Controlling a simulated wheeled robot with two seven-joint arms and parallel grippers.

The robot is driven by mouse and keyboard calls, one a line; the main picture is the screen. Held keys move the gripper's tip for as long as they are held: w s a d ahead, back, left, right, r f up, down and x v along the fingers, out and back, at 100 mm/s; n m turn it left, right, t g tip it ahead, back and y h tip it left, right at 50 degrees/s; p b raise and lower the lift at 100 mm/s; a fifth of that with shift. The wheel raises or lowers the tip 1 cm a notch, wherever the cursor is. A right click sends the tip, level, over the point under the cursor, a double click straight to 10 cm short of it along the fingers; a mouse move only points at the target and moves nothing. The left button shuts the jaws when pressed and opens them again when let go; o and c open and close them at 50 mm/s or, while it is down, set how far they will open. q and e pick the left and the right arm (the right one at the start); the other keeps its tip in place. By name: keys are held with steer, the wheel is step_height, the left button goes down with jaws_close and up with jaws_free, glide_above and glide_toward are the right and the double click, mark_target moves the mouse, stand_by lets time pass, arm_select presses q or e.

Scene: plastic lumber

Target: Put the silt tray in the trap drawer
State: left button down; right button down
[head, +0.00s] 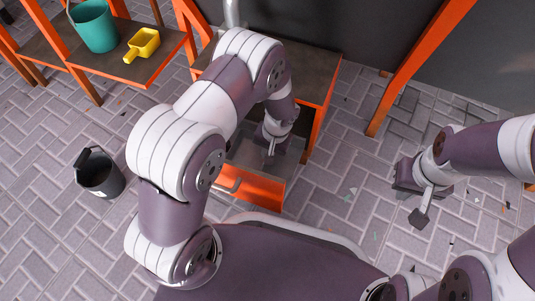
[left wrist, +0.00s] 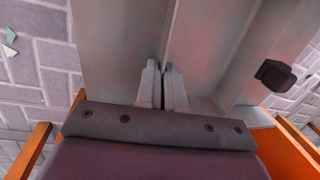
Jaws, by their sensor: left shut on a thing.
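The trap drawer (head: 252,188) is pulled out below the bench, its orange front facing me. A grey sheet-like piece, which looks like the silt tray (left wrist: 105,60), fills the upper middle of the left wrist view. My left gripper (left wrist: 162,88) is shut on a thin grey edge of it; the fingers sit close together. In the head view my left gripper (head: 271,149) is over the drawer's open inside, and my arm hides part of the drawer. My right gripper (head: 419,214) hangs over the floor at right; its finger gap is not clear.
The bench top (head: 305,72) is above and behind the drawer. An orange-framed shelf (head: 115,68) at upper left holds a teal bucket (head: 94,26) and a yellow scoop (head: 142,45). A dark bucket (head: 99,174) stands on the floor at left. Small scraps lie on the open paving right of the drawer.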

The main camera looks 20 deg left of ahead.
arm_select(q)
steer(key=shift+f, duration=0.15)
steer(key=c, duration=1.3)
jaws_free()
steer(key=shift+o, duration=0.2)
step_height(320, 180, up, 12)
steer(key=d+r+p, duration=0.1)
steer(key=d+p, duration=0.1)
steer(key=p, duration=0.7)
steer(key=s+a+r+t+h, duration=0.1)
steer(key=s+a+r, duration=0.2)
steer(key=s+r, duration=0.3)
steer(key=s+a+r, duration=0.3)
steer(key=s+r, duration=0.2)
steer(key=r, duration=0.5)
steer(key=shift+s+r+n+t+h, duration=0.2)
steer(key=shift+s+n+t+h, duration=0.1)
steer(key=shift+s+t+h, duration=0.1)
